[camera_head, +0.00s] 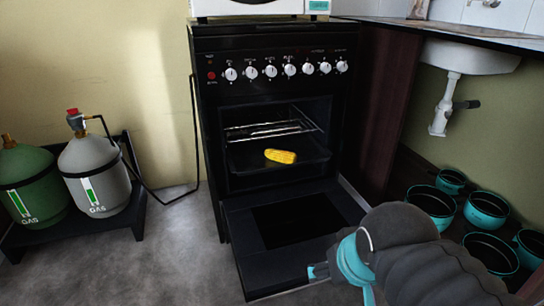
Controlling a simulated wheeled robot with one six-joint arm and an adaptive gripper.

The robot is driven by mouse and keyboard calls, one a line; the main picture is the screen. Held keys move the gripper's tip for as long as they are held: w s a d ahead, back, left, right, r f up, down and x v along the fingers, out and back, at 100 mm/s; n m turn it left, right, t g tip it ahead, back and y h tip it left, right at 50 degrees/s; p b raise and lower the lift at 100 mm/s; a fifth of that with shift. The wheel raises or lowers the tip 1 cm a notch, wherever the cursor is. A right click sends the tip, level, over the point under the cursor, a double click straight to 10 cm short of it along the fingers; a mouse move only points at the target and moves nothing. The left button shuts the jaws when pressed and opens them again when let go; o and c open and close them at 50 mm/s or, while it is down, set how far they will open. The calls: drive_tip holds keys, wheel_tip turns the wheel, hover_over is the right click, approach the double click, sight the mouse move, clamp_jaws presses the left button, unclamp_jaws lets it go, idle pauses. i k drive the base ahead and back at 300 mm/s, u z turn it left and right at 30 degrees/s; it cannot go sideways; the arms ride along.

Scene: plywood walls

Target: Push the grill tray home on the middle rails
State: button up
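The black oven (212,130) stands in the middle with its door (240,225) folded down. A dark grill tray (247,157) lies level inside the oven cavity, with a yellow corn cob (281,156) on it. Metal wire rails (270,130) show inside just above and behind the tray. How far in the tray sits, and on which rails, is hard to tell. My gripper (318,271) is low at the right, over or beside the front right of the door, apart from the tray. My arm hides most of it, so its opening does not show.
Two gas bottles, one green (32,180) and one grey (98,180), stand on a dark stand at the left. Several dark pots with teal rims (487,206) are at the right under the sink (470,58). The floor left of the door is clear.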

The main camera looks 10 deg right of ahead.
sight(244, 158)
drive_tip(key=u, duration=0.15)
drive_tip(key=k, duration=0.4)
drive_tip(key=z, duration=0.8)
drive_tip(key=i, duration=1.3)
drive_tip(key=u, duration=0.65)
